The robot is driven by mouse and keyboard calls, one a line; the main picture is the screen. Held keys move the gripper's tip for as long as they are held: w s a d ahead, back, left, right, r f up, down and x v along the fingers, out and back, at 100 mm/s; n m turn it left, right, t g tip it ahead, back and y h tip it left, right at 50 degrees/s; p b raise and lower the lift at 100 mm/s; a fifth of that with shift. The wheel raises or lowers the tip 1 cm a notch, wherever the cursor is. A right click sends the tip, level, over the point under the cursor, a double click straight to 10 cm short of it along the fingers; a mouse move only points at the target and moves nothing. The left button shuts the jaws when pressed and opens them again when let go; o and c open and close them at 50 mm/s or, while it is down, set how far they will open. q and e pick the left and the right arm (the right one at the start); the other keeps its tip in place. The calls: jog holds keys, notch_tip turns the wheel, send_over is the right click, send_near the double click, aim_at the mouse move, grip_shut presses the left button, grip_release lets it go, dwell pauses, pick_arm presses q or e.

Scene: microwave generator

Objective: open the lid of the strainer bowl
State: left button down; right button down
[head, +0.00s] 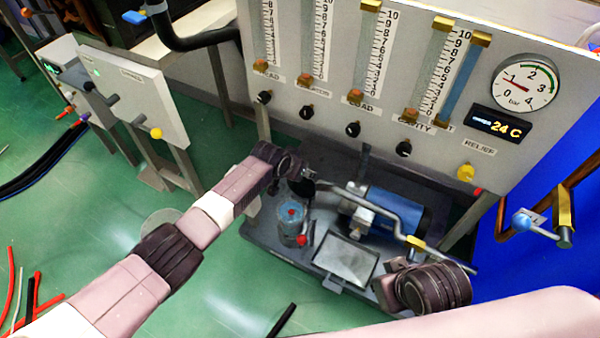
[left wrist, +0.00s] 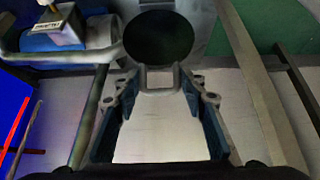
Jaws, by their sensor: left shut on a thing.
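A small grey-blue cylindrical vessel (head: 292,226), likely the strainer bowl, stands on the skid with a red knob at its side. My left gripper (head: 303,186) is above and behind it, at a dark rounded part that may be the lid; the arm hides some of it. In the left wrist view, the fingers of my left gripper (left wrist: 158,88) hold a small grey U-shaped piece (left wrist: 158,75).
A blue motor (head: 378,210) and a grey pipe (head: 365,193) sit right of the vessel. A square metal tray (head: 345,259) lies in front. The gauge panel (head: 375,95) stands behind.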

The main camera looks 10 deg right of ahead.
pick_arm(q)
jog(key=shift+w+d+r, duration=0.3)
jog(key=shift+w+r, duration=0.05)
jog(key=shift+r, duration=0.15)
jog(key=c, duration=1.5)
grip_release()
jog(key=shift+c, duration=0.2)
jog(key=shift+o, duration=1.2)
jog(key=shift+s, duration=0.1)
jog(key=shift+o, duration=0.3)
jog(key=shift+s+a+f, duration=0.1)
jog(key=shift+a+f, duration=0.05)
jog(key=shift+f, duration=0.1)
jog(key=v, duration=1.2)
